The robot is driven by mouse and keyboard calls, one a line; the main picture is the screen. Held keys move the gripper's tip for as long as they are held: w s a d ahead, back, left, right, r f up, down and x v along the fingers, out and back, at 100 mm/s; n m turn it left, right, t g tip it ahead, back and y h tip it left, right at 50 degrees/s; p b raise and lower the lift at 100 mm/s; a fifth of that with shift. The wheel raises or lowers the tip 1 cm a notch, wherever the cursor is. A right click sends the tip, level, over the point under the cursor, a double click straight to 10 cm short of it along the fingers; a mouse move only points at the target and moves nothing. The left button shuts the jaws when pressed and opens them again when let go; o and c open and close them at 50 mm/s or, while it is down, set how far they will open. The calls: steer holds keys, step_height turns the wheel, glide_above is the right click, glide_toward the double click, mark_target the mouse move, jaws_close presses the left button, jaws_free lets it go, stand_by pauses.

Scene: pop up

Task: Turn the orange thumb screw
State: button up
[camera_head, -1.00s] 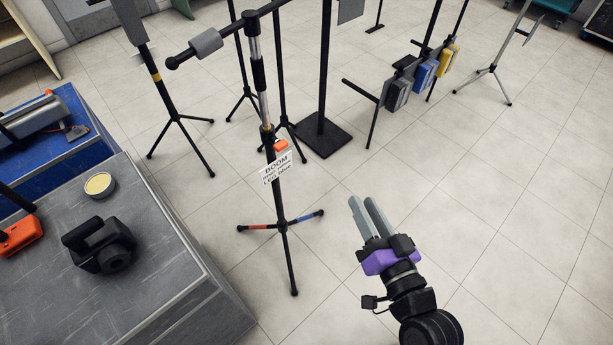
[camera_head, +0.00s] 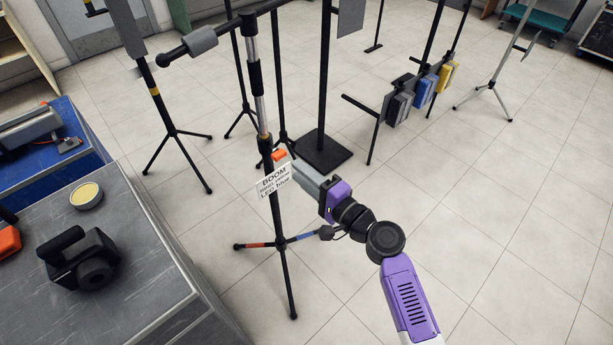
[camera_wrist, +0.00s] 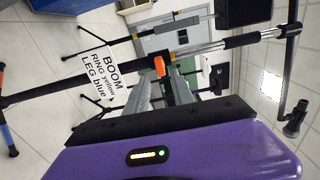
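The orange thumb screw (camera_head: 279,155) is on the black upright of the boom stand (camera_head: 276,205), just above a white label. It also shows in the wrist view (camera_wrist: 159,66), in line with the gap between my fingertips. My gripper (camera_head: 298,168) reaches in from the right, its grey fingers pointing at the screw. In the wrist view the two fingers (camera_wrist: 160,85) stand apart with a gap between them. I cannot tell whether they touch the screw.
The label (camera_head: 275,180) reads "BOOM, RING yellow, LEG blue". The stand's feet carry red and blue bands. Other stands (camera_head: 165,105) are behind and left. A grey-topped bench (camera_head: 150,265) with a black device (camera_head: 82,258) is at left.

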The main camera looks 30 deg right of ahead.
mark_target(282, 157)
steer(key=b+x, duration=0.1)
steer(key=x, duration=0.5)
steer(key=shift+w+a, duration=0.1)
steer(key=shift+w, duration=0.2)
jaws_close()
